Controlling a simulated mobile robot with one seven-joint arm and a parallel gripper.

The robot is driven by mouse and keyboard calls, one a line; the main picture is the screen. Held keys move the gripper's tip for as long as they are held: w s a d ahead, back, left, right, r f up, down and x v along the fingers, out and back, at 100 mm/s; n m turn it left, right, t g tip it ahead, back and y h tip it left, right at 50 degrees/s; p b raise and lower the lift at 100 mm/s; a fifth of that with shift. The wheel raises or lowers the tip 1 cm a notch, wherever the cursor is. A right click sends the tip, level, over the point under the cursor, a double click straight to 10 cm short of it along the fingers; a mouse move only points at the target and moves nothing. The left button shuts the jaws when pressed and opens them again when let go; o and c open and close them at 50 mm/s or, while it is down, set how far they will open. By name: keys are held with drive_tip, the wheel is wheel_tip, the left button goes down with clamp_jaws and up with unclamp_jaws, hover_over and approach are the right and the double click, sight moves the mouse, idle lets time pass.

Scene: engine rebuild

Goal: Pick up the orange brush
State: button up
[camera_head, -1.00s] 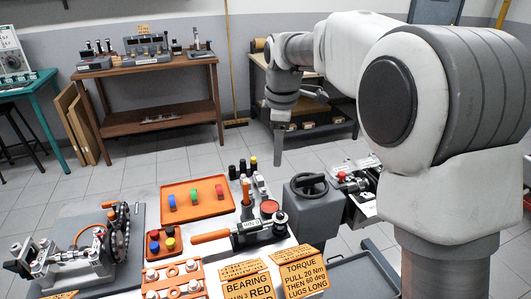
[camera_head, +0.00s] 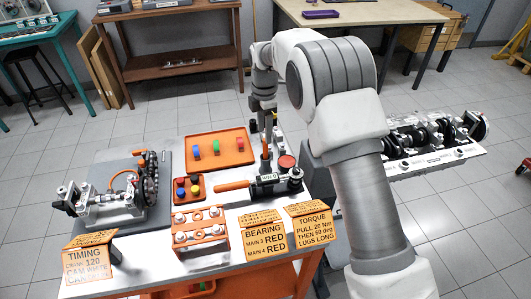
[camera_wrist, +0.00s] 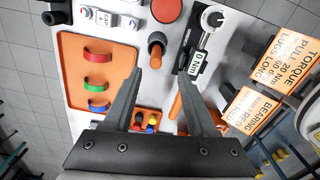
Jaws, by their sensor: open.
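The orange brush (camera_head: 265,150) stands upright on the white bench top, between the orange tray and the red round button. My gripper (camera_wrist: 174,73) is open and empty, pointing down.
A torque wrench (camera_head: 264,187) with an orange handle lies close by. The orange tray (camera_head: 240,158) holds red, green and blue shells. A small orange box (camera_head: 189,197) holds coloured caps. The red button (camera_head: 286,161), timing assembly (camera_head: 110,204) and orange signs (camera_head: 264,234) also crowd the bench.

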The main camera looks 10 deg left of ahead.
sight(266, 148)
wheel_tip(266, 148, down, 4)
drive_tip(key=shift+r, duration=0.25)
drive_tip(key=f, duration=0.5)
drive_tip(key=shift+w+p, duration=0.35)
drive_tip(key=shift+w, duration=0.05)
drive_tip(key=shift+r, duration=0.1)
drive_tip(key=shift+c, duration=0.2)
clamp_jaws()
